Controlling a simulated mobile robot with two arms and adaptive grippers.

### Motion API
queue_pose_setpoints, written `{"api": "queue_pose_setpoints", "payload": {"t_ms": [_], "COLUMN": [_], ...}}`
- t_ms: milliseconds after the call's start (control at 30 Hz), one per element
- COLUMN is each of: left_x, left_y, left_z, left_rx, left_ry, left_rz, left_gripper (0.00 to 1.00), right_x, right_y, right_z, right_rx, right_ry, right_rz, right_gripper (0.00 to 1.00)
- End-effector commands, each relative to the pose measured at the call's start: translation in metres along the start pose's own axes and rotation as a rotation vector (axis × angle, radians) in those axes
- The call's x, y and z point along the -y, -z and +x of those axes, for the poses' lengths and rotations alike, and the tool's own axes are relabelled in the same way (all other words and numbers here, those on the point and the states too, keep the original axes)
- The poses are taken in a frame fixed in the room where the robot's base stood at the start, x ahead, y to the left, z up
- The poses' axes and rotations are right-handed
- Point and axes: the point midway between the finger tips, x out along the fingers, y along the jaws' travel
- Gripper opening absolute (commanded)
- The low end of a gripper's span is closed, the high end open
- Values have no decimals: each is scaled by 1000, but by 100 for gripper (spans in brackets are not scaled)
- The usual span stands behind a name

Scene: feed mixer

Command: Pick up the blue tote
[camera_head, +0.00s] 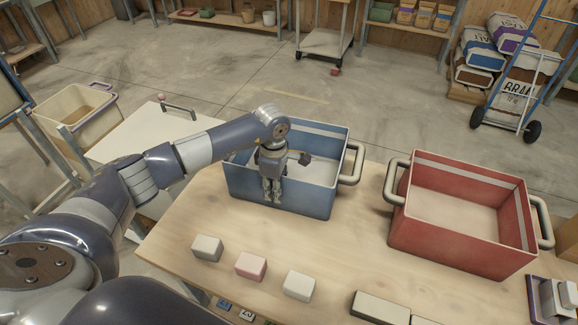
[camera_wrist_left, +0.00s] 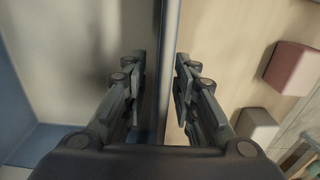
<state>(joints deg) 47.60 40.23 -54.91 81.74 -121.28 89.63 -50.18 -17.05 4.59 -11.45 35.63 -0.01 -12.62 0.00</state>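The blue tote (camera_head: 305,206) stands on the wooden table, left of the red tote. It has a light inside and a grey handle on its right side; its left side is partly hidden by my arm. My left gripper (camera_head: 272,196) points down at the near wall of the blue tote. In the left wrist view the fingers (camera_wrist_left: 162,75) are on either side of the wall's rim (camera_wrist_left: 169,40), one inside the tote and one outside. A narrow gap shows between the left finger and the wall. My right gripper is out of view.
The red tote (camera_head: 440,235) stands on the right of the table (camera_head: 185,225). A grey-white block (camera_head: 207,248), a pink block (camera_head: 251,266) and a white block (camera_head: 298,286) lie along the front. A white table (camera_head: 130,140) stands at the left.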

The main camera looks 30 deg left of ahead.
Motion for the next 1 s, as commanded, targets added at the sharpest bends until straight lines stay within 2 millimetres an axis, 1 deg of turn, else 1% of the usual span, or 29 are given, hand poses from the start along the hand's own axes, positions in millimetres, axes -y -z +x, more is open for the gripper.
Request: {"api": "queue_pose_setpoints", "payload": {"t_ms": [33,67,100,467,567,667,900,1000], "left_x": [0,0,0,-1,-2,-3,-3,-2], "left_y": [0,0,0,0,0,0,0,0], "left_z": [0,0,0,-2,-7,-19,-66,-82], "left_rx": [0,0,0,1,2,2,2,2], "left_ry": [0,0,0,-4,-5,-9,-10,-9], "left_rz": [0,0,0,0,0,1,0,0], "left_gripper": [10,3,0,0,0,0,0,0], "right_x": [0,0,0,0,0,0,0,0], "right_y": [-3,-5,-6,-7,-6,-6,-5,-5], "right_z": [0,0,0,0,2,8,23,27], "right_rx": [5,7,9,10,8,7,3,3], "right_ry": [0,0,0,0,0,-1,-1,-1], "right_rz": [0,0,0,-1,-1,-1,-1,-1], "right_gripper": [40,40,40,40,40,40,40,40]}}
